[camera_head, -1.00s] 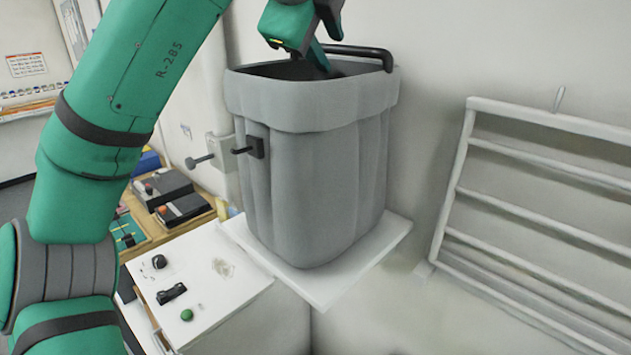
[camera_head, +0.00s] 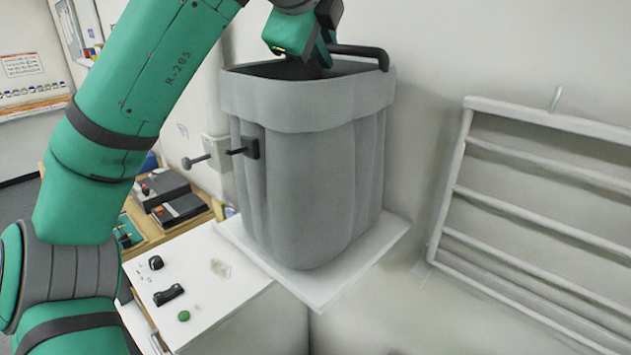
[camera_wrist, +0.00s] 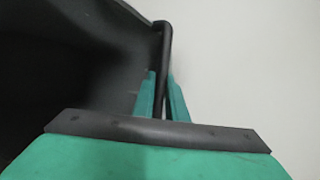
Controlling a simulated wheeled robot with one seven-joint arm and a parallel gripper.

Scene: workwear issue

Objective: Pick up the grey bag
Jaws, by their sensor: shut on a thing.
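The grey bag (camera_head: 310,180) stands upright and open-topped on a small white shelf (camera_head: 320,300) against the wall. A black handle (camera_head: 365,49) arches above its rim. My gripper (camera_head: 322,50) is over the bag's mouth, at the handle. In the wrist view my green fingers (camera_wrist: 162,98) lie on either side of the black handle bar (camera_wrist: 165,45) and are shut on it. The bag's dark inside (camera_wrist: 70,60) fills the left of that view. The bag's base appears to rest on the shelf.
A white slatted rack (camera_head: 540,200) is on the wall at right. Dark pegs (camera_head: 245,150) show beside the bag. A white surface with small items (camera_head: 205,280) and a wooden bench (camera_head: 150,225) lie to the left.

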